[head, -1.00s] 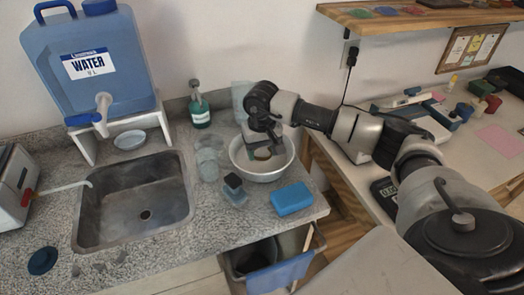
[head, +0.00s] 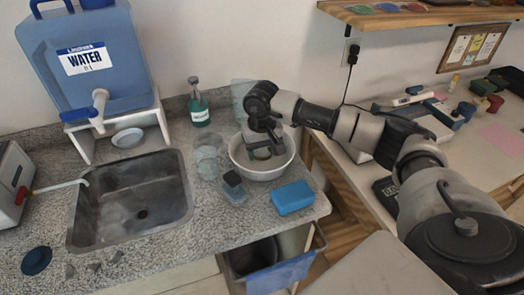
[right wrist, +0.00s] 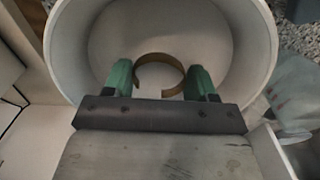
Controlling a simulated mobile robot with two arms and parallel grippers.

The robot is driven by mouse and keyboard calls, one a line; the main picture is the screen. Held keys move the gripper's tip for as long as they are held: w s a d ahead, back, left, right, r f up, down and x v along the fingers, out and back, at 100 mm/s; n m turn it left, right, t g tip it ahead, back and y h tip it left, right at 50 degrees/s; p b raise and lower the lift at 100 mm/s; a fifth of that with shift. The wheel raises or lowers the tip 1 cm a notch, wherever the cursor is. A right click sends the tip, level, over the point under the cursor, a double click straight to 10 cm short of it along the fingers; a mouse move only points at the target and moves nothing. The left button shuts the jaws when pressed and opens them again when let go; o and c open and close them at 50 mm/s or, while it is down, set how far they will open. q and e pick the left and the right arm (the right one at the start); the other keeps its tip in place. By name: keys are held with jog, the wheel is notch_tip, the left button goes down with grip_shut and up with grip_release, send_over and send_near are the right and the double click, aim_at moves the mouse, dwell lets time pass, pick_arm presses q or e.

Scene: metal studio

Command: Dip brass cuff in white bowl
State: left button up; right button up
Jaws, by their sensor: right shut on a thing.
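The white bowl (head: 262,172) stands on the speckled counter to the right of the sink. My right gripper (head: 262,150) is over and inside the bowl's opening, pointing down. The brass cuff (right wrist: 159,62) sits between the two green fingertips of my right gripper (right wrist: 162,80) in the right wrist view, with the white bowl wall (right wrist: 258,70) around it. The cuff is a thin open ring. In the head view the cuff (head: 263,154) shows only as a small brownish patch below the gripper. How deep it sits in the bowl is hard to tell. My left gripper is not in view.
A green bottle (head: 199,108) is behind. The sink (head: 130,200) is farther left.

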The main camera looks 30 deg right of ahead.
jog(key=shift+r, duration=0.15)
dwell(0.3)
notch_tip(320, 180, up, 8)
jog(key=p, duration=0.4)
dwell(0.5)
dwell(1.7)
dwell(0.5)
dwell(1.4)
